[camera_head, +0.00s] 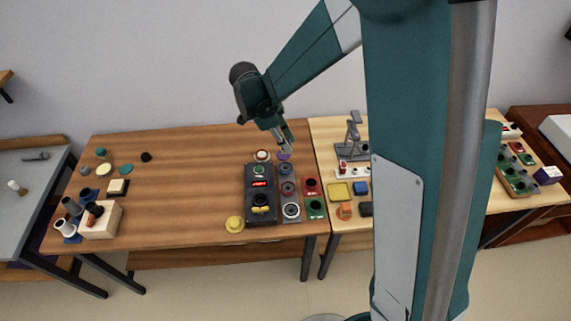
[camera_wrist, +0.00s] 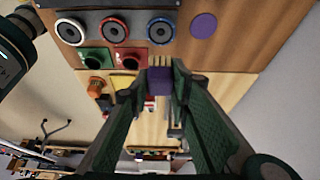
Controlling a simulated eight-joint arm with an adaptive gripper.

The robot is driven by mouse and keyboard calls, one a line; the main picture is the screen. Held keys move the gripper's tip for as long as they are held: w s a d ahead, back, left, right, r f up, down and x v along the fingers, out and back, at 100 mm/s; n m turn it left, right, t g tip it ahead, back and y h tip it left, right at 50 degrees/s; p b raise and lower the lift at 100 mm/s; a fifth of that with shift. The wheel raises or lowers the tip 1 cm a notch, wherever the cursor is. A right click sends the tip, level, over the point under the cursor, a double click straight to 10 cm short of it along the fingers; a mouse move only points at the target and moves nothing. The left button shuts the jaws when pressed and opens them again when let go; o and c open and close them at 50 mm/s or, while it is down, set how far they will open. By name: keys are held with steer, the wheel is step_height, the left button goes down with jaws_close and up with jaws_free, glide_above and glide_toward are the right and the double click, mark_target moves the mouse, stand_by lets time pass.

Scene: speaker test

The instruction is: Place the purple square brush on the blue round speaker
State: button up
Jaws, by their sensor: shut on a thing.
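My gripper (camera_head: 286,143) is above the back right part of the brown table in the head view. In the wrist view my gripper (camera_wrist: 160,85) is shut on the purple square brush (camera_wrist: 159,78), its pale bristles showing beyond the fingertips. The brush is too small to make out in the head view. The blue round speaker (camera_wrist: 161,28) is the blue-ringed one on a grey strip, beside a red-ringed and a white-ringed one. In the head view the blue speaker (camera_head: 286,169) is at the strip's back end, just below the gripper. Nothing lies on it.
A flat purple disc (camera_wrist: 203,26) lies beside the strip, close to the blue speaker. A black device (camera_head: 260,195) stands left of the strip. Red (camera_head: 311,187) and green (camera_head: 315,207) square units stand right of it. The table's middle is clear.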

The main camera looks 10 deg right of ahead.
steer(key=shift+f+b, duration=0.35)
steer(key=shift+f, duration=2.5)
steer(key=shift+f, duration=0.1)
steer(key=shift+f, duration=1.75)
steer(key=shift+f+b, duration=0.25)
steer(key=shift+b, duration=0.2)
steer(key=o, duration=0.9)
steer(key=shift+r, duration=0.1)
steer(key=shift+r, duration=0.1)
steer(key=p+v, duration=0.1)
steer(key=v, duration=1.1)
steer(key=shift+p, duration=0.4)
steer(key=shift+r, duration=0.1)
